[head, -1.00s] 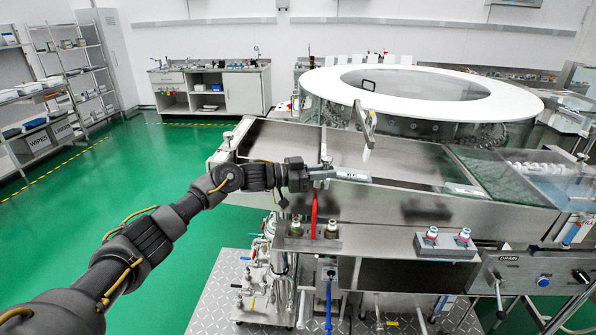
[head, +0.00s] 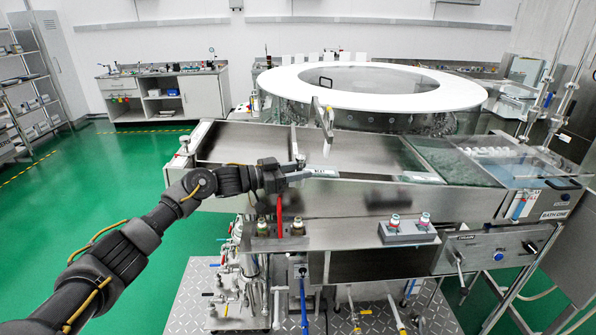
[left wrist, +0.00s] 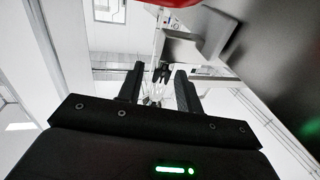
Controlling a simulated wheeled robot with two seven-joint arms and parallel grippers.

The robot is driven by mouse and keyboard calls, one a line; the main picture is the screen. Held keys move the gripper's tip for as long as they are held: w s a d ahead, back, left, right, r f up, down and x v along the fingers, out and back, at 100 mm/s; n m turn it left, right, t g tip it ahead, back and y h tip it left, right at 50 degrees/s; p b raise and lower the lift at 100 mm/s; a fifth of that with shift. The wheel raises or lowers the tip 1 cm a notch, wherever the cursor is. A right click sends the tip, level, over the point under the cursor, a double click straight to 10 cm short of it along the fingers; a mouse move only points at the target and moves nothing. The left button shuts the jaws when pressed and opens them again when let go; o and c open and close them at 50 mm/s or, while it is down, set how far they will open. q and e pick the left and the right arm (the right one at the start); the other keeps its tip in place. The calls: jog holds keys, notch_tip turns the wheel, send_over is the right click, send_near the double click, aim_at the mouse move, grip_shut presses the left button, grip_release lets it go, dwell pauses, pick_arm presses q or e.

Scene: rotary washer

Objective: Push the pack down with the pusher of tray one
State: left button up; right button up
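Tray one appears to be the long steel tray (head: 240,144) across the middle of the head view. A thin upright metal piece (head: 295,146) stands at its front wall, and a slanted metal arm with a flat paddle (head: 324,118) stands farther back. I cannot tell which of these is the pusher. My left gripper (head: 297,174) is at the front wall, close beside the upright piece and above a red handle (head: 279,206). A grey bracket (left wrist: 196,42) is just beyond. I cannot make out the pack for certain.
A round white-rimmed machine (head: 262,85) stands behind the tray. A water bath (head: 540,172) with white pieces (head: 495,152) is at the right. Valves and a small knob box (head: 408,232) sit along the front. Green floor (head: 125,205) is clear at the left.

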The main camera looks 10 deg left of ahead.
pick_arm(q)
jog(key=shift+s+a+f+b, duration=0.1)
jog(key=shift+s+a+b, duration=0.1)
jog(key=shift+a+b, duration=0.15)
jog(key=b+v, duration=0.3)
jog(key=v, duration=0.7)
